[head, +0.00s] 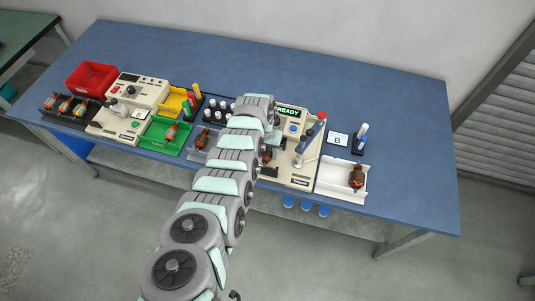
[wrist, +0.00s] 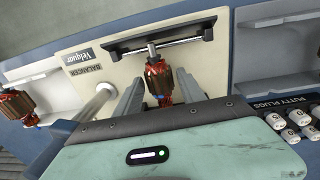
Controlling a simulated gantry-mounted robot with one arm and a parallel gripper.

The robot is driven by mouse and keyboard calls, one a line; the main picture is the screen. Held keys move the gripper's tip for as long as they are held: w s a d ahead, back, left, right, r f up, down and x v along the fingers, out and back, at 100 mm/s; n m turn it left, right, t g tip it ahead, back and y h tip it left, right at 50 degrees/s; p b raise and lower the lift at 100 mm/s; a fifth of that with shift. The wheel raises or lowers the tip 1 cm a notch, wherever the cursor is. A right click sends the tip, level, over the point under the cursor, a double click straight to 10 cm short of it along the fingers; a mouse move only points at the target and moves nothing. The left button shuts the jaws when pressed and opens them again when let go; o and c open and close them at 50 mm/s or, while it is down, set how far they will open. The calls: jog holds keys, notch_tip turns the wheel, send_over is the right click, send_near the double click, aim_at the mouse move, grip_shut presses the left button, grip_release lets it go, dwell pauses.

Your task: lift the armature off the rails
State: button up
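The armature (wrist: 157,80), with copper windings and a steel shaft, sits at the balancer (wrist: 85,62) in the wrist view. Its shaft end meets a dark rail bar (wrist: 185,38); the other end is hidden behind my gripper's body. My gripper (wrist: 160,76) is open, with one grey finger on each side of the armature and a visible gap to each. In the head view my arm covers the gripper and most of this armature.
A white tray (head: 326,188) with another armature (head: 356,177) stands right of the balancer, by a card marked B (head: 338,140). A post (wrist: 93,103) rises beside the left finger. Putty plugs (wrist: 290,128) are at right. The back of the table is clear.

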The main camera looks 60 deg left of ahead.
grip_shut()
jog(key=shift+r, duration=0.2)
dwell(0.6)
